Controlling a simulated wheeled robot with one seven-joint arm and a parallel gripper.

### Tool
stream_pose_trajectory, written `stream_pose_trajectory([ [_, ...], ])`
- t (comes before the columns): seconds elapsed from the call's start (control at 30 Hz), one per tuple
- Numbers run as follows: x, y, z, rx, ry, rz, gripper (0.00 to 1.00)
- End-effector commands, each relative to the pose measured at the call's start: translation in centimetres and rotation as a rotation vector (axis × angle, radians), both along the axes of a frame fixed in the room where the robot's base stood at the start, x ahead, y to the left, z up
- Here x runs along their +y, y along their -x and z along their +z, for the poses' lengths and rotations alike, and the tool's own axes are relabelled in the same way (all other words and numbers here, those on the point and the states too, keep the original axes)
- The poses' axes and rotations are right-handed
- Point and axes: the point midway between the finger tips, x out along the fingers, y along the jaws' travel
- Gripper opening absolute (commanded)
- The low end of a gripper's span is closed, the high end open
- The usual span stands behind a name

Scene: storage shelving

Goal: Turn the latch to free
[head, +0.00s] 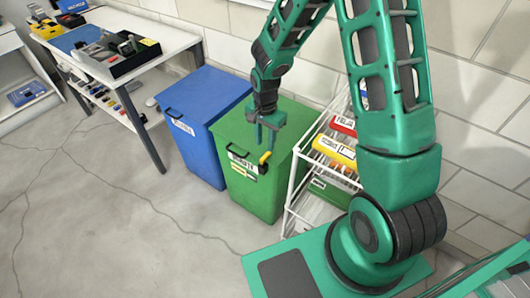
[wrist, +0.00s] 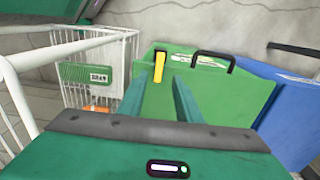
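The green bin (head: 262,190) stands against the wall with its lid down. A small yellow latch (head: 265,158) with a dark mount sits on its front near the top edge. In the wrist view the yellow latch (wrist: 158,68) points along the view, left of the black handle (wrist: 213,58) on the same bin. My gripper (head: 264,142) is above and close to the latch. In the wrist view its two fingers (wrist: 157,90) are apart, with the latch showing between their tips. Nothing is held. I cannot tell whether the fingers reach around the latch.
A blue bin (head: 203,107) stands left of the green one. A white wire rack (head: 296,190) with yellow and red boxes stands close on the right. A white workbench (head: 155,47) is at the far left. The floor in front of the bins is clear.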

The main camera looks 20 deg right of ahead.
Motion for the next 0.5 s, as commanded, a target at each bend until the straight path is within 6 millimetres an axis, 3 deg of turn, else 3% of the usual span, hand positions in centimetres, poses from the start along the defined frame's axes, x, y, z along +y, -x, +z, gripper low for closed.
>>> stream_pose_trajectory([
  [0.23,0.0,0.1,-4.1,0.004,0.001,0.001,0.31],
  [0.5,0.0,0.0,-6.2,-0.001,0.001,0.001,0.31],
])
